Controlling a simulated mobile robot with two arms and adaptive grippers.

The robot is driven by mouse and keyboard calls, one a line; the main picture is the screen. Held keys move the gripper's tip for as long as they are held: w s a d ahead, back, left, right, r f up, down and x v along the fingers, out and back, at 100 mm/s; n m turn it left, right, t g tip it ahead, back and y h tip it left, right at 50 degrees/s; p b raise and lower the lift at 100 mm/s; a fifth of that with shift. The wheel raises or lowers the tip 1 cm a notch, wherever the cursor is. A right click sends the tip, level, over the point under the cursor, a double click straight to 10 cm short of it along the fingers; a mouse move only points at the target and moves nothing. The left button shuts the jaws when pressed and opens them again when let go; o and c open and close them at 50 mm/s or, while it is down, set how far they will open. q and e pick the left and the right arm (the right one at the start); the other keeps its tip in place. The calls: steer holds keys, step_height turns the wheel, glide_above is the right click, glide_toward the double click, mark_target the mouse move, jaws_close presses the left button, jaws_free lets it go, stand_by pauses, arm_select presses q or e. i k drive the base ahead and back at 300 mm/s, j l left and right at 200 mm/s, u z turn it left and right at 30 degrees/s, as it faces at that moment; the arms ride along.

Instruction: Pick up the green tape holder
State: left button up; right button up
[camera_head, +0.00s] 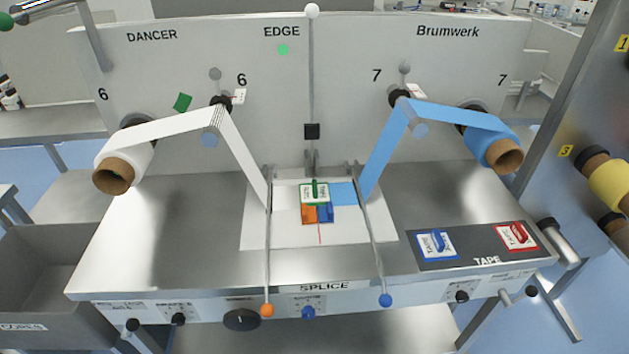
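The green tape holder (305,194) is a small white plate with a green border and a green upright grip. It lies on the white splice plate (262,230) in the middle of the machine table. Its near edge meets an orange block (309,214) and a blue block (326,213); I cannot tell whether it rests on them. The blue web's end (344,193) reaches its right side. Neither of my grippers is in view.
Two thin rods, one with an orange knob (267,310) and one with a blue knob (386,300), flank the splice plate. A blue tape holder (436,245) and a red one (517,237) lie on the dark TAPE pad (477,246). A grey bin (40,268) stands at left.

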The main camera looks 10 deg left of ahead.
mark_target(315, 189)
steer(key=i+l+u, duration=0.1)
steer(key=l, duration=1.4)
